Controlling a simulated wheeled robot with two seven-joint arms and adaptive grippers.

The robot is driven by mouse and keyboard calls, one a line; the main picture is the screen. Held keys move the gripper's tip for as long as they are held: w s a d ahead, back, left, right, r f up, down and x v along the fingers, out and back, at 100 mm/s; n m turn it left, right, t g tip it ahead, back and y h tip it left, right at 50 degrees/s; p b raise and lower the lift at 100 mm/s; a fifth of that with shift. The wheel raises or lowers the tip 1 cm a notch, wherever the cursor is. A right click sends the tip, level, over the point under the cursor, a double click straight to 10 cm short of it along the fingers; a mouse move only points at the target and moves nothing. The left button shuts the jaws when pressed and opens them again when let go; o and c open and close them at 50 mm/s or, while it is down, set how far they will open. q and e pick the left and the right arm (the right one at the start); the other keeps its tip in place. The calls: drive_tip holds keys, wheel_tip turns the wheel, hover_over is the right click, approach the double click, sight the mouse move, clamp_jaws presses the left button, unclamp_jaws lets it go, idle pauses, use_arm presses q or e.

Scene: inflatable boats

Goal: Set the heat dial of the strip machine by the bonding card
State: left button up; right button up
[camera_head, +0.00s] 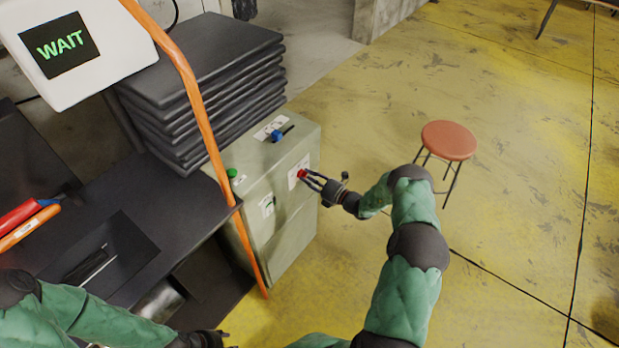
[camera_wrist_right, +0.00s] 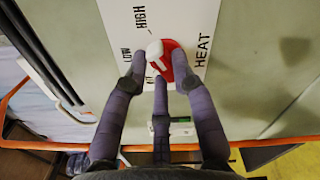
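The strip machine (camera_head: 270,235) is a grey-green cabinet beside the dark bench. Its red heat dial (camera_head: 301,173) sits on a white plate on the front. The right wrist view shows the dial (camera_wrist_right: 177,64) with a white pointer and the words HEAT, LOW and HIGH; another mark is partly hidden by a finger. My right gripper (camera_head: 311,179) has its three fingertips closed around the dial. My left gripper (camera_head: 208,339) is at the bottom edge, cut off, with its fingers unclear. I cannot make out which item is the bonding card.
A white screen (camera_head: 85,40) reads WAIT. An orange strip (camera_head: 194,92) hangs down in front of the machine. A stack of black sheets (camera_head: 205,85) stands behind it. A red stool (camera_head: 449,140) stands on open yellow floor.

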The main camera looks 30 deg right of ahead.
drive_tip(key=shift+o, duration=1)
drive_tip(key=shift+s+d, duration=0.1)
drive_tip(key=v, duration=1.2)
drive_tip(key=shift+f, duration=0.1)
